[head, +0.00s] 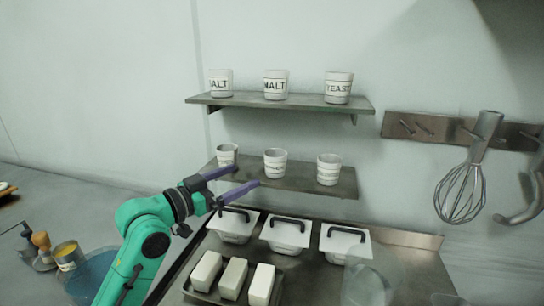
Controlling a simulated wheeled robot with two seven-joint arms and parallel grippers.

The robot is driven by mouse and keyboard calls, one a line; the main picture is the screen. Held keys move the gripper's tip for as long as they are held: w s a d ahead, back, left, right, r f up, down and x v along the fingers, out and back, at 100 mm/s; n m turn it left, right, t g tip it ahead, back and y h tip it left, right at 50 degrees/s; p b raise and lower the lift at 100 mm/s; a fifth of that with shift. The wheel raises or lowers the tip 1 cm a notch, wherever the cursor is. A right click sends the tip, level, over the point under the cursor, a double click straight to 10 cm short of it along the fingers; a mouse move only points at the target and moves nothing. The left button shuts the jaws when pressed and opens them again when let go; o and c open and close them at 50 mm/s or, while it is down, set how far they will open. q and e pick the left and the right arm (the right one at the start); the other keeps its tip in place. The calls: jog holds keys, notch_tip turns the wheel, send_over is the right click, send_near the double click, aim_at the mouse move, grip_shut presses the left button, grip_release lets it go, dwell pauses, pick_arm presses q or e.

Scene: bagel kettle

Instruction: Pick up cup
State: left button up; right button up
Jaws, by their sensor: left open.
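Several white cups with dark lettering stand on two wall shelves. On the lower shelf (305,181) are a left cup (227,153), a middle cup (275,163) and a right cup (329,169). On the upper shelf (235,101) are a left cup (221,83), a MALT cup (276,85) and a YEAST cup (338,87). My left gripper (247,178) is open and empty, its purple fingers pointing right, in front of the lower shelf's left end. One finger overlaps the bottom of the left lower cup in the picture; contact cannot be told. My right gripper is out of view.
White lidded containers with dark handles (290,233) stand on the counter below the shelves. A tray of white blocks (234,278) is in front. A whisk (464,185) hangs from a wall rack (428,127) at right. A can (68,256) stands at far left.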

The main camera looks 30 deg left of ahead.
aim_at(267, 161)
pick_arm(q)
jog(key=w+d+p, duration=0.1)
jog(key=w+d+r+p, duration=0.1)
jog(key=w, duration=0.1)
jog(key=w+d+r+p, duration=0.1)
jog(key=shift+w+d, duration=0.15)
jog(key=shift+w, duration=0.05)
jog(key=w, duration=0.1)
jog(key=w+f+p, duration=0.1)
jog(key=w, duration=0.1)
jog(key=p+x, duration=0.3)
jog(key=x, duration=0.1)
jog(key=shift+w+r, duration=0.15)
jog(key=shift+r, duration=0.05)
jog(key=shift+w+f, duration=0.1)
jog(key=shift+w, duration=0.15)
jog(key=shift+w+f, duration=0.1)
jog(key=shift+f, duration=0.05)
jog(key=c, duration=1.4)
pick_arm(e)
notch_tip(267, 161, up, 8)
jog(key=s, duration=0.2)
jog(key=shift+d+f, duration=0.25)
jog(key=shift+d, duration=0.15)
